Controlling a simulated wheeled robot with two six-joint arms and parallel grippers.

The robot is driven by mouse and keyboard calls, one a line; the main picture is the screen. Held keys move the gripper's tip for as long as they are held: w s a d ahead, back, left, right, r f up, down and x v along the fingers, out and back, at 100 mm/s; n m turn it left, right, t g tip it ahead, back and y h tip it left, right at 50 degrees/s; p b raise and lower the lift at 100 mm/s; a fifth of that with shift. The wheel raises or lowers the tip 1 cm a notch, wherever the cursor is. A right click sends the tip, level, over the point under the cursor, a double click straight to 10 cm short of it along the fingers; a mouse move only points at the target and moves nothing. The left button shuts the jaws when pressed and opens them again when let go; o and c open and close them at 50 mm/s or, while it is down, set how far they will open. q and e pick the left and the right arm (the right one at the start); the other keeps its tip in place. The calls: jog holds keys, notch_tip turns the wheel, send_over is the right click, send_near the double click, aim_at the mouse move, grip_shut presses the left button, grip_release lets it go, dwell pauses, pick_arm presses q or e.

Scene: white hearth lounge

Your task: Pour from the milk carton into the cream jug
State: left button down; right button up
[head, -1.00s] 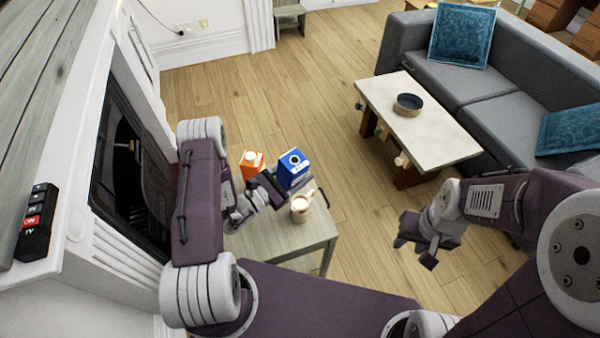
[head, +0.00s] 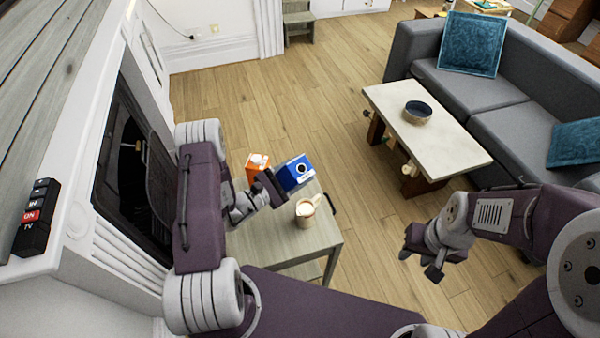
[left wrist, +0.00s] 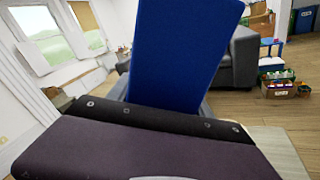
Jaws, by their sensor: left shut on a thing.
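The blue milk carton (head: 294,174) is held above the small side table, tilted a little toward the right, with a dark round opening on its top. My left gripper (head: 275,186) is shut on it, and the carton's blue side (left wrist: 178,55) fills the middle of the left wrist view. The cream jug (head: 305,213), pale with a handle, stands upright on the table just below and in front of the carton. Its contents are hard to make out. I see no stream of milk. My right gripper (head: 420,264) is open and empty, over the floor to the right.
An orange carton (head: 256,168) stands behind my left gripper, close to the blue one. The side table (head: 318,238) is bare at its front. A coffee table (head: 440,135) with a dark bowl (head: 417,112) and a grey sofa (head: 490,95) stand farther right. The fireplace wall is at left.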

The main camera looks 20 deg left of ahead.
pick_arm(q)
jog(key=shift+w+a+r+m, duration=0.3)
jog(key=shift+a+r+m, duration=0.1)
jog(key=shift+r+m, duration=0.35)
jog(key=shift+w+a+f+m, duration=0.15)
jog(key=shift+w+a+m, duration=0.25)
jog(key=shift+m, duration=0.45)
jog(key=shift+w+a+r+m, duration=0.15)
jog(key=shift+a+r+m, duration=0.2)
jog(key=shift+r+m, duration=0.4)
jog(key=shift+w+a+r+m+p, duration=0.1)
jog(key=shift+a+r+m+p, duration=0.1)
jog(key=shift+m, duration=0.35)
jog(key=shift+w+a+r+m+p, duration=0.1)
jog(key=shift+r+m+p, duration=0.1)
jog(key=shift+m, duration=0.3)
jog(key=shift+w+a+r+m, duration=0.1)
jog(key=shift+a+r+m, duration=0.05)
jog(key=shift+r+m, duration=0.55)
jog(key=shift+m+b, duration=0.4)
jog(key=shift+b, duration=0.05)
